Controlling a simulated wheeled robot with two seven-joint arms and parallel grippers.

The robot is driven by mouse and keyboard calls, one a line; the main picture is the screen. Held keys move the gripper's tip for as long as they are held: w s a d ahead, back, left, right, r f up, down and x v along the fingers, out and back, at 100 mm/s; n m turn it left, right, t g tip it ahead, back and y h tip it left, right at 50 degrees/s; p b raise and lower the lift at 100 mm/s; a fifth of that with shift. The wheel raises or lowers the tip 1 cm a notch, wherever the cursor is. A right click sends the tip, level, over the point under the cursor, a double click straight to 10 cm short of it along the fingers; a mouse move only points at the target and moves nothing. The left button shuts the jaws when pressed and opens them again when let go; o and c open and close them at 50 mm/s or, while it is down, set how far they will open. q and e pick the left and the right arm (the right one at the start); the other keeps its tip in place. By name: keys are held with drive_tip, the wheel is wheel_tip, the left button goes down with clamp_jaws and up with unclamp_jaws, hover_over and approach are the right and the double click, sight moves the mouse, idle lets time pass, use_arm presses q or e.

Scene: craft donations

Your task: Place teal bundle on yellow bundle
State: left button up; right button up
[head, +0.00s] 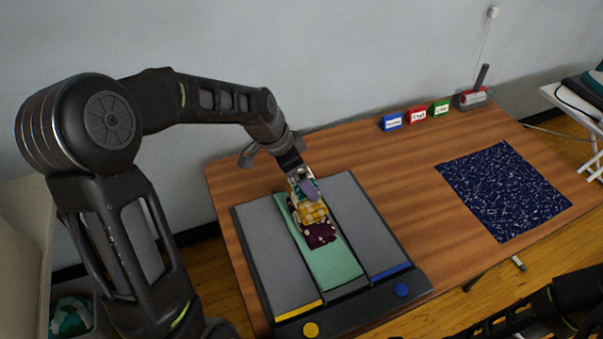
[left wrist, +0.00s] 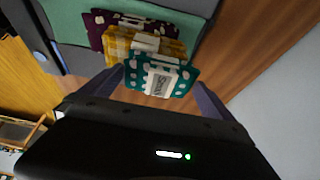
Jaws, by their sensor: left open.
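The teal bundle (left wrist: 142,80) has white dots and a white label. In the left wrist view it lies between the fingers of my open left gripper (left wrist: 160,80); contact cannot be told. The yellow checked bundle (left wrist: 172,50) is just beyond it, partly covered by it in this view. My left gripper (head: 305,183) is at the row's far end and mostly hides the teal bundle there. My right gripper is not in view.
A maroon dotted bundle (head: 319,236) lies on the near side of the yellow one. The board has grey panels (head: 272,255) beside its green strip (head: 333,268). A navy speckled mat (head: 505,190) lies to the right. Small blue (head: 391,122), red (head: 416,115) and green (head: 439,108) boxes stand behind.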

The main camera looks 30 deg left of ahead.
use_arm(q)
drive_tip(key=shift+r, duration=0.25)
drive_tip(key=p+v, duration=0.6)
drive_tip(key=v, duration=0.5)
drive_tip(key=shift+r+p, duration=0.3)
drive_tip(key=shift+p, duration=0.05)
drive_tip(key=shift+s+a, duration=0.15)
drive_tip(key=shift+a, duration=0.05)
